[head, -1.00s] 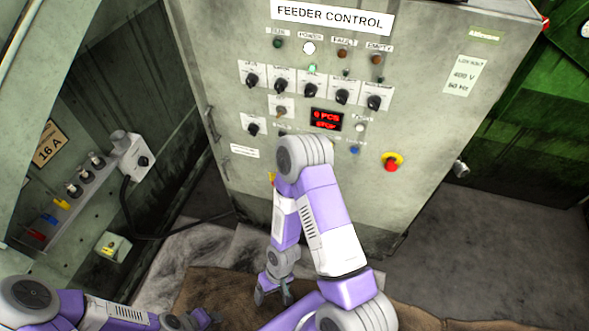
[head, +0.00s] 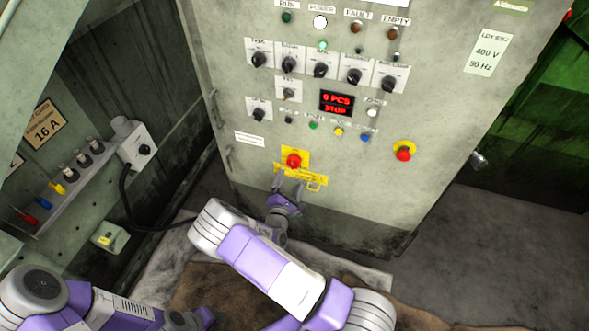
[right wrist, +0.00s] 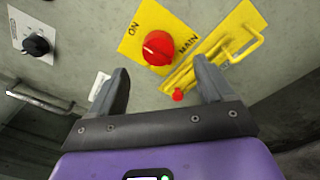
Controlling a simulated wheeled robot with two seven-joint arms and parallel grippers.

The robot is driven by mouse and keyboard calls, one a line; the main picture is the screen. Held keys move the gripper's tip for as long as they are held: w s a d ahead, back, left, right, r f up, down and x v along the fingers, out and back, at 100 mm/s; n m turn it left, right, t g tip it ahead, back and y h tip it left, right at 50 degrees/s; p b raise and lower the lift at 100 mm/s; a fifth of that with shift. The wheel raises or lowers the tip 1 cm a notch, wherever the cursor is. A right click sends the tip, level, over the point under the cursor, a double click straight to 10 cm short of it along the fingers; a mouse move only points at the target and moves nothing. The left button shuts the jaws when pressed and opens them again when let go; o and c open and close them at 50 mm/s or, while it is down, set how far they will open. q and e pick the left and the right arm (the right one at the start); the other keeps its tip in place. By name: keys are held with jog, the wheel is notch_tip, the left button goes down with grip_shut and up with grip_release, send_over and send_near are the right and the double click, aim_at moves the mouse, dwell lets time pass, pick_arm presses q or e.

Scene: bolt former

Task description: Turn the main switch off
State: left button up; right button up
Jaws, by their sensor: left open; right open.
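The main switch is a red rotary knob (head: 293,161) on a yellow plate, low on the front of the feeder control cabinet. In the right wrist view the red knob (right wrist: 158,48) shows just beyond and above the fingers, with "ON" and "MAIN" lettering on its yellow plate. My right gripper (head: 289,185) is just below the knob in the head view. In the right wrist view my right gripper (right wrist: 162,88) is open and empty, its fingers apart and not around the knob. My left gripper (head: 205,318) is low at the left, far from the cabinet, and open.
Selector knobs and a red display (head: 336,103) are above. A socket rail (head: 62,200) stands left.

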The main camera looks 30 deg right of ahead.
aim_at(293, 165)
jog(key=b+x, duration=0.2)
jog(key=x, duration=0.5)
jog(key=shift+w, duration=0.3)
